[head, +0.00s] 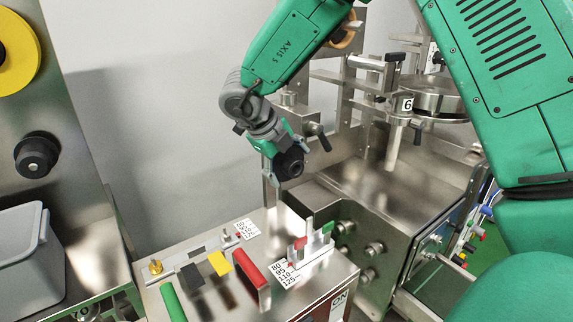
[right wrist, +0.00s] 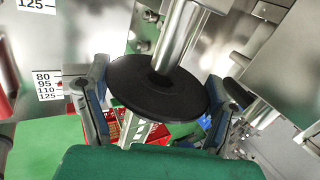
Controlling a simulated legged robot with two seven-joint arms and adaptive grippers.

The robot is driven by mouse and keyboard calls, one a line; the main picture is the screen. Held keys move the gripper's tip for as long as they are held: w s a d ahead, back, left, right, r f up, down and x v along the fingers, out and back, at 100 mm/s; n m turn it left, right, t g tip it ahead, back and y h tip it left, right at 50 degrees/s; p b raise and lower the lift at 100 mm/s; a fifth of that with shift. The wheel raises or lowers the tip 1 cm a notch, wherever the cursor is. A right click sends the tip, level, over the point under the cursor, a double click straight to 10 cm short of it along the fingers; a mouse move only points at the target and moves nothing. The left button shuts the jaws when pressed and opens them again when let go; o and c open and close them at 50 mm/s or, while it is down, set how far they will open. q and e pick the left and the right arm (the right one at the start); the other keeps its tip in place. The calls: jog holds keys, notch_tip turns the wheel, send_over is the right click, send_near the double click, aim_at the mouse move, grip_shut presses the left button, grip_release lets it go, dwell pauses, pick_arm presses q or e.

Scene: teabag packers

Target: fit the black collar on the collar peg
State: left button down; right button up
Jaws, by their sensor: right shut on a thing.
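The black collar (right wrist: 140,92) is a flat black disc with a central hole, seen large in the right wrist view. My right gripper (right wrist: 165,100) is shut on it, with one finger at each side of its rim. In the head view my right gripper (head: 284,178) hangs above the steel machine top, with the dark collar (head: 291,163) at its fingers. A bright steel cylinder (right wrist: 183,38) meets the collar's middle in the right wrist view. I cannot tell whether it is the collar peg or whether it passes through the hole. My left gripper is not in view.
A steel control box (head: 225,290) with a red handle (head: 252,268), a green bar (head: 172,302) and scale labels stands below the gripper. A steel tube (head: 396,145) marked 6 stands to the right. A grey bin (head: 25,250) is at the left.

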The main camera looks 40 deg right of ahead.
jog(key=shift+a+r, duration=0.2)
jog(key=shift+a, duration=0.2)
jog(key=shift+a+r+p, duration=0.1)
jog(key=shift+a+p, duration=0.25)
jog(key=shift+p, duration=0.1)
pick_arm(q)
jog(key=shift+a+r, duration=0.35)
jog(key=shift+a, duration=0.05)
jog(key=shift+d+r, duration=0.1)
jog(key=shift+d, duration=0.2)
pick_arm(e)
jog(key=shift+d, duration=0.4)
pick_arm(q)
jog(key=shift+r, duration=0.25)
pick_arm(e)
jog(key=shift+a, duration=0.1)
pick_arm(q)
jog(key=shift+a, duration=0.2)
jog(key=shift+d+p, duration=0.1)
jog(key=shift+p, duration=0.2)
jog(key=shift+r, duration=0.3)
pick_arm(e)
jog(key=shift+d, duration=0.2)
